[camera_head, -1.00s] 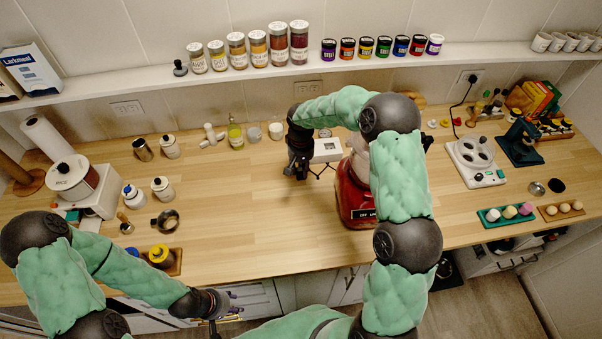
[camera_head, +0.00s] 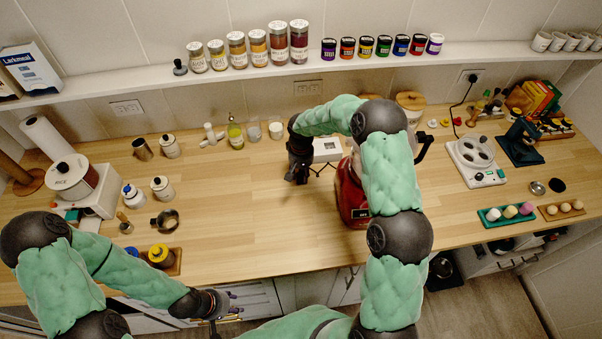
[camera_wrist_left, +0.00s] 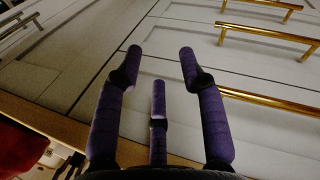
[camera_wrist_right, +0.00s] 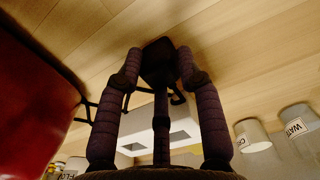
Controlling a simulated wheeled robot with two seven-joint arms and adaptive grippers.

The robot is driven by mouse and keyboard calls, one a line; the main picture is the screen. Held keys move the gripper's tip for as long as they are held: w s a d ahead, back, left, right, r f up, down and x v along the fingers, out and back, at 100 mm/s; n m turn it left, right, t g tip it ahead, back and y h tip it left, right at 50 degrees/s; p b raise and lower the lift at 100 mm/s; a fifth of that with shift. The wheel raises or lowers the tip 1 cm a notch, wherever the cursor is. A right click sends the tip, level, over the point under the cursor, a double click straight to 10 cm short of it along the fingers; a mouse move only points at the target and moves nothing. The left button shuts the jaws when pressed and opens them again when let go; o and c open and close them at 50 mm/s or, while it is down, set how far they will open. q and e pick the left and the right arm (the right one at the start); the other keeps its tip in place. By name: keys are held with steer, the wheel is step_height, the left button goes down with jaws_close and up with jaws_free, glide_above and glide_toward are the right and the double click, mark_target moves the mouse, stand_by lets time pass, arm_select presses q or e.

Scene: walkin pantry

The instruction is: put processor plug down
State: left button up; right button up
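A dark plug (camera_wrist_right: 158,62) is between the fingertips of my right gripper (camera_wrist_right: 158,72), at or just above the wooden counter; I cannot tell whether it touches. In the head view my right gripper (camera_head: 299,175) points down, left of the red processor (camera_head: 351,195), which my right arm partly covers. The processor's red side (camera_wrist_right: 35,100) fills the left of the right wrist view. A dark cord (camera_wrist_right: 90,108) runs near the fingers. My left gripper (camera_wrist_left: 160,52) is open and empty, low in front of the cabinets.
A white box (camera_head: 327,149) with dark openings stands behind the right gripper. Jars (camera_head: 236,137) and cups line the back of the counter. The counter's middle left is clear.

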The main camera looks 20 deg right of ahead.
mark_target(301, 174)
steer(key=shift+o, duration=0.7)
steer(key=shift+r, duration=0.15)
steer(key=shift+w+r, duration=0.1)
steer(key=shift+r, duration=0.2)
step_height(301, 174, up, 12)
steer(key=shift+f+p, duration=0.25)
steer(key=shift+p, duration=0.1)
